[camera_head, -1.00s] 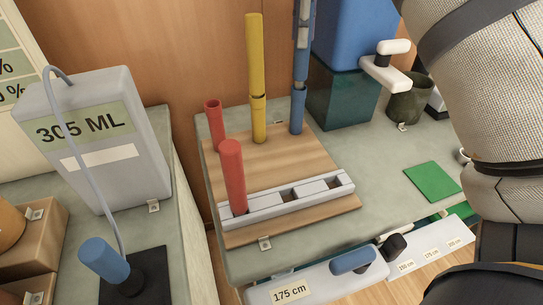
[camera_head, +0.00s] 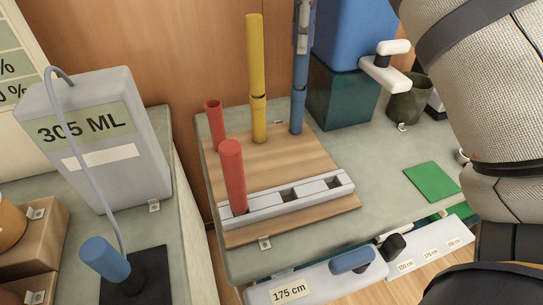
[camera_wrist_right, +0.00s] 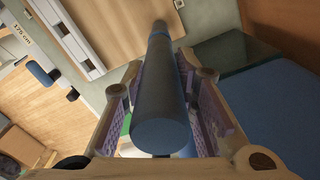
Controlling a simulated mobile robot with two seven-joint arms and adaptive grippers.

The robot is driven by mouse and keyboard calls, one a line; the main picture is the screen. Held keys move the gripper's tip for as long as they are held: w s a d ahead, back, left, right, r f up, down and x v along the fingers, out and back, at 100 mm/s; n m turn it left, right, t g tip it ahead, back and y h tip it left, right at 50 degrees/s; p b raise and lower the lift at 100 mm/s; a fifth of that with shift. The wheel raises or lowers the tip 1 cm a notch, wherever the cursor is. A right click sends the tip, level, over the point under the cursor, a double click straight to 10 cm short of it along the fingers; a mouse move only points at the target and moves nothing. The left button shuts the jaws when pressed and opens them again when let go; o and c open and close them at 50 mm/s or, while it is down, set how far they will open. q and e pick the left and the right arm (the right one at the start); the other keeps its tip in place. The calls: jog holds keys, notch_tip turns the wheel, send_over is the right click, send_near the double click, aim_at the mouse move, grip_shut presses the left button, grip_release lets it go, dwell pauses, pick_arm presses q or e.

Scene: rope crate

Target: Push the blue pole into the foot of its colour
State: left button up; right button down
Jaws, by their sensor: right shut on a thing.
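The blue pole (camera_head: 301,70) stands upright at the back of the wooden board, and its lower end meets the blue foot (camera_head: 297,115), a short tube. How deep it sits in the foot is hard to tell. My right gripper (camera_head: 303,32) is shut on the pole's upper part, at the top of the head view. In the right wrist view the pole (camera_wrist_right: 160,95) lies between the two padded fingers, its round end towards the camera. My left gripper is not in view.
A yellow pole (camera_head: 256,60) stands in its foot beside the blue one. An empty red foot (camera_head: 214,125) is at left, and a red pole (camera_head: 233,175) stands in a grey rack (camera_head: 265,203). A blue tank (camera_head: 350,40) is close on the right.

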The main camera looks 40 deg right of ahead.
jog(key=shift+f, duration=0.5)
dwell(0.5)
jog(key=c, duration=1.2)
grip_release()
